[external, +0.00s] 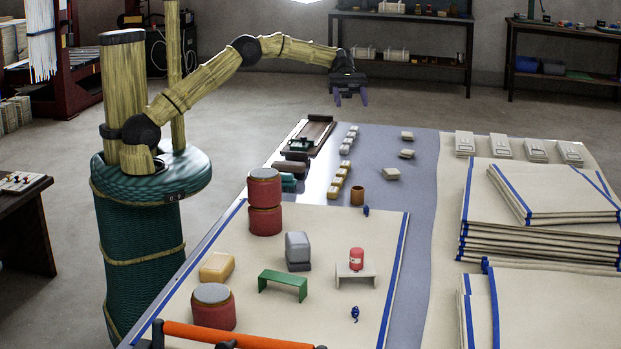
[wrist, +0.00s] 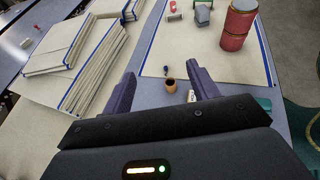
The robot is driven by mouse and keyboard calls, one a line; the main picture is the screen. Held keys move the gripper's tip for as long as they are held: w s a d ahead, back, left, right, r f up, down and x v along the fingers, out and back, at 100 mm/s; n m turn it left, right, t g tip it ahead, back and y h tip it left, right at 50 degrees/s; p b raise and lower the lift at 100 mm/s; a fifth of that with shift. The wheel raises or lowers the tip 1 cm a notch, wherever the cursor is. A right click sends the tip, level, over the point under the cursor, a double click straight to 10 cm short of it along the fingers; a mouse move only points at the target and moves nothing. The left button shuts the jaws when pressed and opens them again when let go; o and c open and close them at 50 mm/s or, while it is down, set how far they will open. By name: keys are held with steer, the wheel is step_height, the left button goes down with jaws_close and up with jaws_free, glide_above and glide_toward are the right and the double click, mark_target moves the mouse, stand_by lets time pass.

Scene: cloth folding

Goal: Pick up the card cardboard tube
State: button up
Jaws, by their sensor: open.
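A short brown tube (external: 357,195), which looks like the cardboard tube, stands upright on the blue-grey tabletop (external: 420,240), just past the far edge of the cream cloth. In the wrist view the tube (wrist: 170,85) shows a dark open top and appears between my fingers. My gripper (external: 350,98) is open and empty, high above the far part of the table with its fingers down. In the wrist view both purple fingers of my gripper (wrist: 161,77) are spread apart. The tube is well clear of them.
Small cream and tan blocks (external: 342,178) line up left of the tube. A blue item (external: 366,211) lies close to it. Red stacked canisters (external: 265,202), a grey block (external: 298,250) and a green stand (external: 283,285) are on the cloth. Folded cloth stacks (external: 540,240) fill the right.

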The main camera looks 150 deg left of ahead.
step_height(320, 180, down, 17)
steer(key=shift+r, duration=0.2)
glide_toward(358, 194)
steer(key=x, duration=0.5)
steer(key=shift+f+b, duration=0.2)
steer(key=shift+b, duration=0.2)
steer(key=shift+x, duration=2.65)
steer(key=c, duration=1)
